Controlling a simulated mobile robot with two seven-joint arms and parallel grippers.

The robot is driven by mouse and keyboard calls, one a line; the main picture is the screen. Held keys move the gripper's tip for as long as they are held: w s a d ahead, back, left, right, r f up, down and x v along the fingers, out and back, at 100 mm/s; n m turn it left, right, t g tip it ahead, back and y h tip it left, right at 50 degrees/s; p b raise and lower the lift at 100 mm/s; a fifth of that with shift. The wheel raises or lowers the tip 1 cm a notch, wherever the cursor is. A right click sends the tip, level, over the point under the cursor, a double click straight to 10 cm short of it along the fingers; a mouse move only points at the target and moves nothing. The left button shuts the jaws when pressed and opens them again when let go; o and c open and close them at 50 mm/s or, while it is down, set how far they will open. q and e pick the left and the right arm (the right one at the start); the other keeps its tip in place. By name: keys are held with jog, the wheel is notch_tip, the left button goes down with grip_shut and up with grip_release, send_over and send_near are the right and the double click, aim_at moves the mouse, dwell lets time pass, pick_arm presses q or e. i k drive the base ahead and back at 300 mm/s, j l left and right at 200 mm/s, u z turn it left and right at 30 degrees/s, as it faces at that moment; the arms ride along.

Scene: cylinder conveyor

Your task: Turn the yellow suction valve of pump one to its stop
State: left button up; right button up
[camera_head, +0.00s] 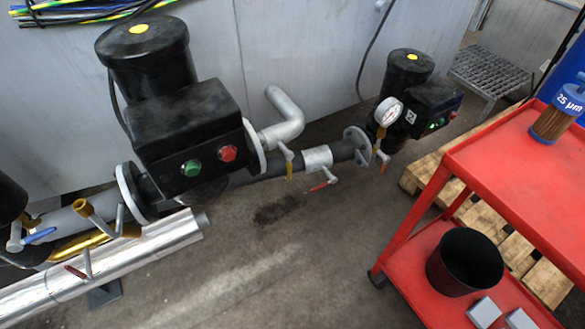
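A large black pump (150,62) with a yellow dot on top stands at the left. Its black control box (187,135) has a green button and a red button. A valve lever with a yellow handle (289,170) hangs down from the grey pipe right of this pump. Brass-yellow fittings (105,220) sit on the pipes at the lower left. No label shows which valve is the suction valve of pump one. A smaller black pump (408,70) with a pale mark and a gauge (388,111) stands further right. Neither of my grippers is in view.
Other levers have a red handle (318,187), an orange handle (384,165) and a blue handle (40,235). A red cart (500,165) with a black bin (465,262) stands at the right, beside a wooden pallet (423,171). The middle floor is clear, with a dark stain.

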aim_at(289, 156)
jog(key=k+j+z, duration=0.2)
jog(key=j+z, duration=0.15)
jog(key=k+j+z, duration=0.35)
jog(key=i, duration=0.1)
